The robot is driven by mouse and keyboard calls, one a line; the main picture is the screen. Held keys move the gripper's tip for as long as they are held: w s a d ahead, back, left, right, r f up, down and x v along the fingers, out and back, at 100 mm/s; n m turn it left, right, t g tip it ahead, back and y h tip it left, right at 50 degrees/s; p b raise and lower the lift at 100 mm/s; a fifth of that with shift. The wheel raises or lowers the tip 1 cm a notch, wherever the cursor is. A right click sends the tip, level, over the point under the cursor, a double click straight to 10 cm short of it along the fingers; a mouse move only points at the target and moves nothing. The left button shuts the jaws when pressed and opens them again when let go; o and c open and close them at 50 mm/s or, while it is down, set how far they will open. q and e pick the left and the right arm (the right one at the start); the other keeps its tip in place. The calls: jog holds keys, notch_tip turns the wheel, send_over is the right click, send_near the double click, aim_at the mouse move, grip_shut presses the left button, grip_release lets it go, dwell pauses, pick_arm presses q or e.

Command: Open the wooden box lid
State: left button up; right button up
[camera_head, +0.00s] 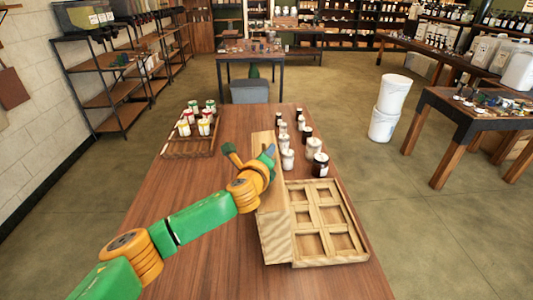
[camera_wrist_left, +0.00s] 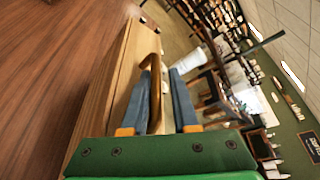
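The wooden box (camera_head: 333,258) is light wood with several square compartments that face up, at the right of the brown table in the head view. Its lid (camera_head: 274,236) stands up along the left side of the compartments, so they show uncovered. My left gripper (camera_head: 268,155) is at the lid's upper part. In the left wrist view, a curved brown handle (camera_wrist_left: 155,85) on the lid (camera_wrist_left: 125,75) lies between the blue fingers of my left gripper (camera_wrist_left: 160,95), nearer the left finger. A gap shows beside the right finger. My right gripper is not in view.
White and dark jars (camera_head: 287,159) stand in rows behind the box. A wooden rack (camera_head: 173,148) of small bottles is at the far left of the table (camera_head: 200,262). White buckets (camera_head: 382,125) stand on the floor at right. The table's left front is clear apart from my arm.

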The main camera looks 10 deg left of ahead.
pick_arm(q)
jog(key=shift+b+v, duration=0.4)
jog(key=shift+v, duration=3.1)
jog(key=shift+s+r, duration=0.1)
jog(key=shift+s+r+p, duration=0.15)
jog(key=shift+s+p, duration=0.05)
jog(key=shift+p, duration=0.15)
jog(key=p+v, duration=0.3)
jog(key=v, duration=0.2)
jog(key=shift+d+r, duration=0.1)
jog(key=shift+r, duration=0.05)
jog(key=shift+p+v, duration=0.55)
jog(key=shift+v, duration=0.25)
jog(key=shift+s, duration=0.5)
